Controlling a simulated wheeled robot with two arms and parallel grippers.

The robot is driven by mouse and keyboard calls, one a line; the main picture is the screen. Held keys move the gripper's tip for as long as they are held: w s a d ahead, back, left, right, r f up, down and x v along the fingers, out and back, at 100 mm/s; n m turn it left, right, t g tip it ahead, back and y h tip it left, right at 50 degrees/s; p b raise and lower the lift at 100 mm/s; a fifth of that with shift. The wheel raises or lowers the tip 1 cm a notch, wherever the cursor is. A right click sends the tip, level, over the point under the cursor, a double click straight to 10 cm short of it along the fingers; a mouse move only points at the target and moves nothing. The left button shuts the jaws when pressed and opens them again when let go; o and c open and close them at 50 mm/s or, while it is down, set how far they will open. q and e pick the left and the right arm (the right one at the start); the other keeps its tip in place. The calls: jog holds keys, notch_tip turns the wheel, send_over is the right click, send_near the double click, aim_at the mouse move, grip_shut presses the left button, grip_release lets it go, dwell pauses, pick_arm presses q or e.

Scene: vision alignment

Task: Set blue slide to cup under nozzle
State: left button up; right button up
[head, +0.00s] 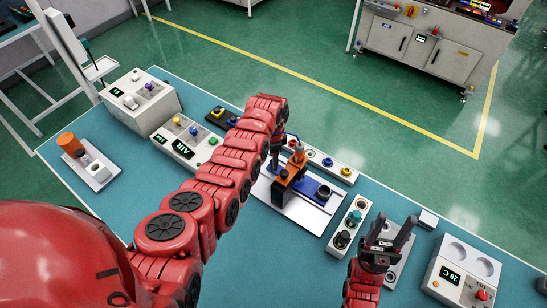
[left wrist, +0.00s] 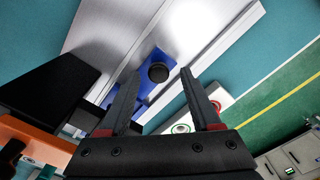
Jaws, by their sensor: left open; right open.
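The nozzle stand (head: 291,172), orange and black, stands on a silver plate (head: 290,205). Blue parts show on both sides of it; a dark round cup-like piece (head: 323,192) sits on the right one. My left gripper (head: 277,152) points down just left of the stand, partly hidden by its arm. In the left wrist view, the blue slide (left wrist: 150,92) with a black round knob (left wrist: 158,72) lies on the silver plate. The knob shows between the open fingers (left wrist: 160,80); contact is not visible. My right gripper (head: 392,232) is open and empty, right of the plate.
A white button box (head: 338,171) stands behind the plate, and a control strip (head: 349,224) stands to its right. A 28 C heater box (head: 462,276) is at the right. An AIR panel (head: 184,146) and an orange cylinder (head: 69,143) are at the left.

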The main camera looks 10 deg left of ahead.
pick_arm(q)
jog(key=shift+s+f, duration=0.1)
jog(key=shift+f, duration=0.2)
grip_shut()
dwell(1.4)
